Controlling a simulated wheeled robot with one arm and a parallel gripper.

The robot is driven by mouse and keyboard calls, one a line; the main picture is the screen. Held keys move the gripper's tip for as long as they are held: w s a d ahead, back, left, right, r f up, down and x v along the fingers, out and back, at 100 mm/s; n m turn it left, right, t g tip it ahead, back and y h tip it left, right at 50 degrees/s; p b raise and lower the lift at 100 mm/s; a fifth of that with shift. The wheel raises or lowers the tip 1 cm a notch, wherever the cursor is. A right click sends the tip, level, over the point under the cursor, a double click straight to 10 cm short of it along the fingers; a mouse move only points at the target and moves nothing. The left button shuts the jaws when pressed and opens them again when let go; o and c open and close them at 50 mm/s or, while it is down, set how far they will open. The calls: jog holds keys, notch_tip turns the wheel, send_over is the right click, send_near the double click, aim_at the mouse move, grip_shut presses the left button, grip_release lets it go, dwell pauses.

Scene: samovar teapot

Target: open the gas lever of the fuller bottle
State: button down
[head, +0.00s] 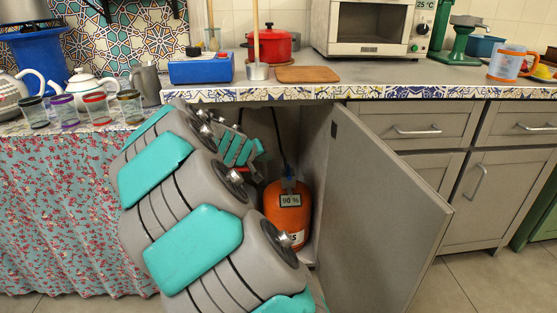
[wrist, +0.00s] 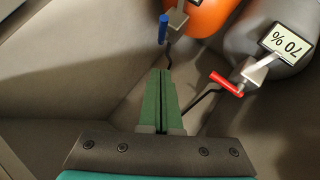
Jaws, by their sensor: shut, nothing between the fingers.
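The orange gas bottle (head: 287,222) stands inside the open cabinet, with a label (head: 290,200) reading 90 %. In the wrist view the orange bottle (wrist: 208,14) is at the top edge, with a blue lever (wrist: 163,29) at its valve. A grey bottle (wrist: 250,25) with a 70 % label (wrist: 287,43) and a red lever (wrist: 226,84) is to the right; my arm hides it in the head view. My gripper (wrist: 162,73) has its green fingers shut and empty, apart from both levers, with the tips below the blue lever in the picture.
The cabinet door (head: 380,200) stands open to the right of the orange bottle. A dark hose (head: 278,140) runs down to the bottle. The countertop (head: 340,90) lies above, and a flowered curtain (head: 60,210) hangs to the left. Cabinet walls closely surround my gripper.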

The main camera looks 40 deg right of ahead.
send_near(288, 172)
jog(key=w+d, duration=0.3)
jog(key=f, duration=0.1)
jog(key=s+d+f, duration=0.1)
jog(key=shift+d+f, duration=0.25)
jog(key=shift+f, duration=0.05)
jog(key=shift+s+d+f, duration=0.15)
jog(key=shift+f, duration=0.2)
jog(key=shift+f, duration=0.1)
